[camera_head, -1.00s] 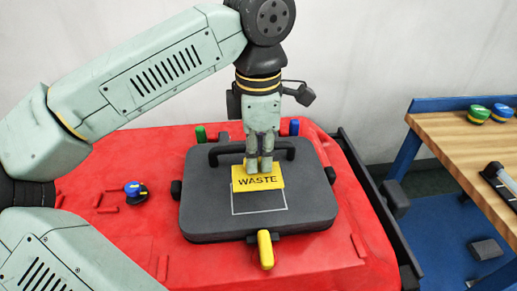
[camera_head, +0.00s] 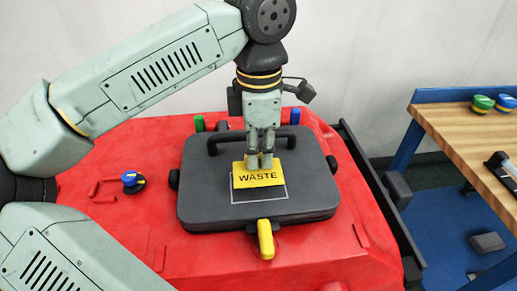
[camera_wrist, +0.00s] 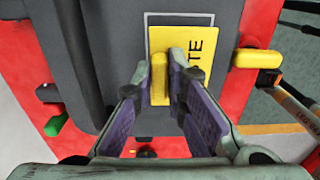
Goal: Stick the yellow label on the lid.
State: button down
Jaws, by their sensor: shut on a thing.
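The yellow label (camera_head: 258,179), marked WASTE, is over the dark grey lid (camera_head: 205,195) in the head view. It covers the far part of a white square outline (camera_head: 260,203), and a dark strip shows between its near edge and the outline's near line. I cannot tell whether it touches the lid. My gripper (camera_head: 260,162) points down at the label's far side. In the wrist view my gripper (camera_wrist: 158,78) is shut on a raised yellow tab of the label (camera_wrist: 180,40). The outline (camera_wrist: 180,14) shows there past one label edge. A finger hides part of the lettering.
A black handle (camera_head: 232,134) rises behind my gripper. A yellow latch (camera_head: 265,238) is at the lid's near edge. The lid sits on a red tank (camera_head: 110,230). A wooden bench (camera_head: 455,120) is at right.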

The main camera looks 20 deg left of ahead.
jog(key=shift+f, duration=0.3)
jog(key=shift+f+b, duration=0.6)
jog(key=shift+b, duration=0.1)
jog(key=shift+f, duration=0.1)
jog(key=shift+f+b, duration=0.35)
jog(key=shift+b, duration=0.15)
jog(key=shift+f, duration=0.25)
dwell(0.6)
jog(key=shift+r+b, duration=0.1)
jog(key=shift+b, duration=0.2)
jog(key=c, duration=1.5)
grip_release()
jog(key=shift+c, duration=0.2)
